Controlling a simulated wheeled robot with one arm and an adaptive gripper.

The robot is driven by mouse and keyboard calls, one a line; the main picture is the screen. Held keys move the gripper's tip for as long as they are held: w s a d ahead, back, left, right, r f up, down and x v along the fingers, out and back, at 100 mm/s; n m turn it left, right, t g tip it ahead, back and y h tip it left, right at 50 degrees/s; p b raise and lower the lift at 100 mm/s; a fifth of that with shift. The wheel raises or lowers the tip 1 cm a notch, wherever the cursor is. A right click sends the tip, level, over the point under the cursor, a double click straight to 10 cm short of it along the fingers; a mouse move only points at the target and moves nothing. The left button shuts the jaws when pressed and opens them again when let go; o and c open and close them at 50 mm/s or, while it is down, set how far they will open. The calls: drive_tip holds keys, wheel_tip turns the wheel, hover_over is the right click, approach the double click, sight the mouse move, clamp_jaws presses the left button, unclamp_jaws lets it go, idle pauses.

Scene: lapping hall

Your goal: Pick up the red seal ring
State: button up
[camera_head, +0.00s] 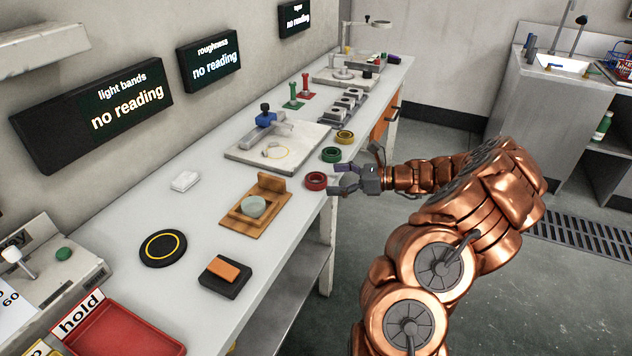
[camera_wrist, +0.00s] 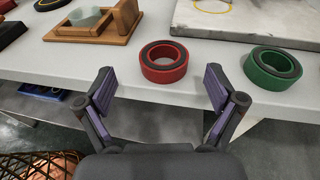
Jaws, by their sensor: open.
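The red seal ring (camera_head: 316,181) lies flat near the front edge of the white bench, and it also shows in the wrist view (camera_wrist: 164,62) with a dark inner band. My gripper (camera_head: 345,179) is just off the bench edge, to the right of the ring in the head view. In the wrist view my gripper (camera_wrist: 160,88) is open and empty, with its two fingers spread wide. The ring is ahead of the fingers, roughly centred between them, and looks apart from both.
A green ring (camera_head: 331,155) and a yellow ring (camera_head: 345,137) lie along the same edge. A wooden stand (camera_head: 240,222) with a pale cup (camera_head: 254,206) is near the red ring. A pale stone plate (camera_head: 250,156) lies behind. The bench edge (camera_wrist: 130,92) is close to my fingers.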

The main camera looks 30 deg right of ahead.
sight(309, 178)
drive_tip(key=shift+x, duration=2.75)
drive_tip(key=shift+w+d, duration=0.15)
drive_tip(key=shift+f, duration=0.1)
drive_tip(key=c, duration=1.3)
